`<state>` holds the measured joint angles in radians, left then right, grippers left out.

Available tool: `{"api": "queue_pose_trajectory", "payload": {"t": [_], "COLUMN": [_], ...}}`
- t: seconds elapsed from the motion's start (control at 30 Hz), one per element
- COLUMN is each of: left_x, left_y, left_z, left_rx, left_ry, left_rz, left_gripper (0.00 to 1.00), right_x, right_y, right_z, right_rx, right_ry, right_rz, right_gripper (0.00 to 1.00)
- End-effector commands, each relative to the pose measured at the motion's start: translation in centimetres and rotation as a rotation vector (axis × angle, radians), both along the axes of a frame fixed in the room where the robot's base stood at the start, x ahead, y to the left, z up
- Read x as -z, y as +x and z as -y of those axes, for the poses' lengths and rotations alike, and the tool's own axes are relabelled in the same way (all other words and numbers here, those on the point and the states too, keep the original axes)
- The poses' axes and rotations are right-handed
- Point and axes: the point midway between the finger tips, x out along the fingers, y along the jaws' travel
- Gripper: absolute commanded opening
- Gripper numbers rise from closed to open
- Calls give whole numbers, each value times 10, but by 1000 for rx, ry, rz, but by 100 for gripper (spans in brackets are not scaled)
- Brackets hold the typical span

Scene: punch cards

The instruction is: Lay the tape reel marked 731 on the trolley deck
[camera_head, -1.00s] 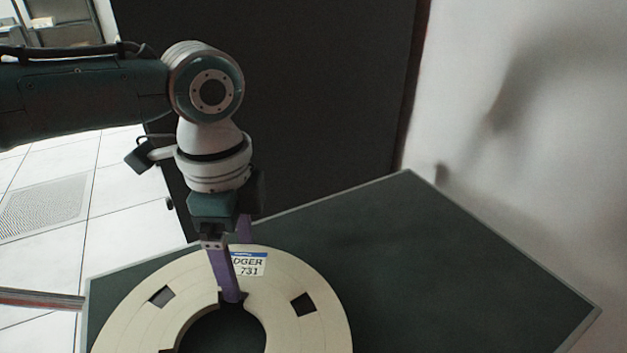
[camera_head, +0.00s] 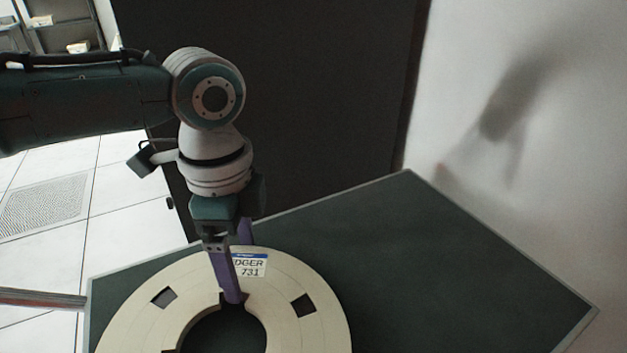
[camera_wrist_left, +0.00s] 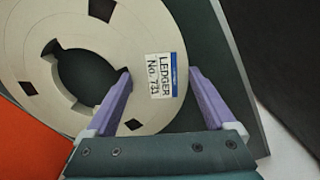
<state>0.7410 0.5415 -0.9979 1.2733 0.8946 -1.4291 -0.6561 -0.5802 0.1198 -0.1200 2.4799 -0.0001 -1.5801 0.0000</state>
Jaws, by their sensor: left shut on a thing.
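The cream tape reel (camera_head: 200,275), with a label reading 731, is over the dark green trolley deck (camera_head: 450,260), at its near left part. It also shows in the left wrist view (camera_wrist_left: 140,45), where the label reads LEDGER No. 731. My left gripper (camera_head: 238,272) is shut on the reel's ring, with one purple finger in the central hole and the other beyond the outer rim. The reel looks roughly level. I cannot tell whether its underside touches the deck. Its near edge is cut off in the head view. My right gripper is not in view.
The deck is bare to the right of the reel. A tall dark panel (camera_head: 290,90) stands behind it, and a pale wall (camera_head: 540,130) is at the right. White floor tiles with a vent grille (camera_head: 45,205) lie at the left. An orange surface (camera_wrist_left: 28,145) shows in the wrist view.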

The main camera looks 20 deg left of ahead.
Motion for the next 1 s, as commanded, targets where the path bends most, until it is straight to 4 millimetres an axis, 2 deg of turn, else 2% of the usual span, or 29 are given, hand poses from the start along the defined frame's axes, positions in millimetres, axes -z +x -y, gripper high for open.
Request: {"api": "queue_pose_trajectory", "payload": {"t": [0.77,0.8,0.9,1.0], "left_x": [9,9,9,9], "left_y": [0,1,0,0], "left_z": [1,1,1,1], "left_rx": [0,0,0,0], "left_ry": [-2,-2,-2,-1], "left_rz": [1,1,1,0], "left_gripper": [0,91,100,100], "right_x": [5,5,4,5], "right_y": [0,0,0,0], "right_z": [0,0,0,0], "right_rx": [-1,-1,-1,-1], "right_ry": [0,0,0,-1], "right_rz": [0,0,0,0], "right_gripper": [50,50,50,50]}}
